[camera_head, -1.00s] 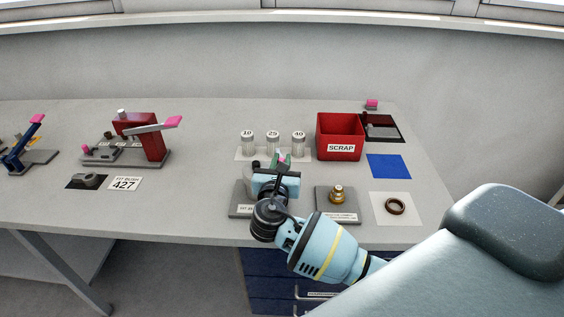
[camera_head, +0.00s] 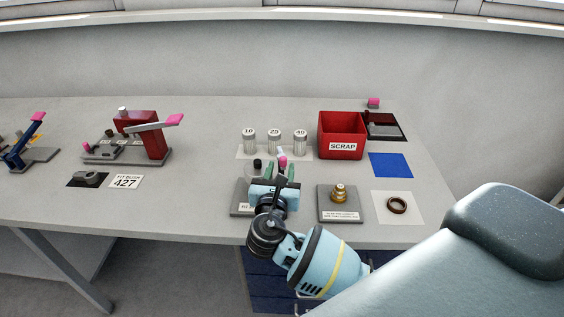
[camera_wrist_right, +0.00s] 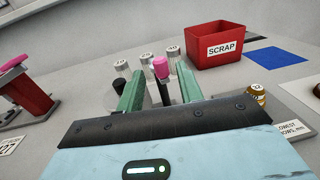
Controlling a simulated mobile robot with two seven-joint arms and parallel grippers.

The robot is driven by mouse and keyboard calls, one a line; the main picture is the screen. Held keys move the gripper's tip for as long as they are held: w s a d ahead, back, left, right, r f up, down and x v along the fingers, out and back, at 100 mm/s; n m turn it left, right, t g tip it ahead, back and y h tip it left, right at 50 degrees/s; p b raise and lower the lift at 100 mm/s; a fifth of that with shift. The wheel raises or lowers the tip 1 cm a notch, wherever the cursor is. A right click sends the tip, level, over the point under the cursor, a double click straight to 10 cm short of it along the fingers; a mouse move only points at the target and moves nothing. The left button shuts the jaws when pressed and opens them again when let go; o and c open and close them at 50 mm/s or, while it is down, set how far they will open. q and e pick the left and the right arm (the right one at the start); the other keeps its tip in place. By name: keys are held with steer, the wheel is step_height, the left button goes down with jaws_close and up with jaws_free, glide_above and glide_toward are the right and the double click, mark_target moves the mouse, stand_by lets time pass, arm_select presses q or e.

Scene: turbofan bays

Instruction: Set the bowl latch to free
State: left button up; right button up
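A pink-tipped lever (camera_head: 283,161) stands upright at the small fixture on a grey plate (camera_head: 239,203). I cannot read a latch label or its setting, and my right gripper hides much of this fixture. My right gripper (camera_head: 281,171) is over the plate with its two green fingers apart. In the right wrist view the pink tip (camera_wrist_right: 160,66) shows between and beyond the open fingers (camera_wrist_right: 160,88), with a gap on both sides. It is not gripped. My left gripper is out of view.
Several labelled jars (camera_head: 274,142) stand behind the fixture. A red SCRAP bin (camera_head: 341,136) is at the back right. A plate with a brass part (camera_head: 339,194) and a ring (camera_head: 396,205) on a white sheet lie to the right. A red lever press (camera_head: 153,138) stands left.

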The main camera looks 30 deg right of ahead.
steer(key=v, duration=0.3)
steer(key=shift+s+a+r, duration=0.1)
steer(key=shift+s+a, duration=0.05)
steer(key=shift+s, duration=0.1)
stand_by(0.4)
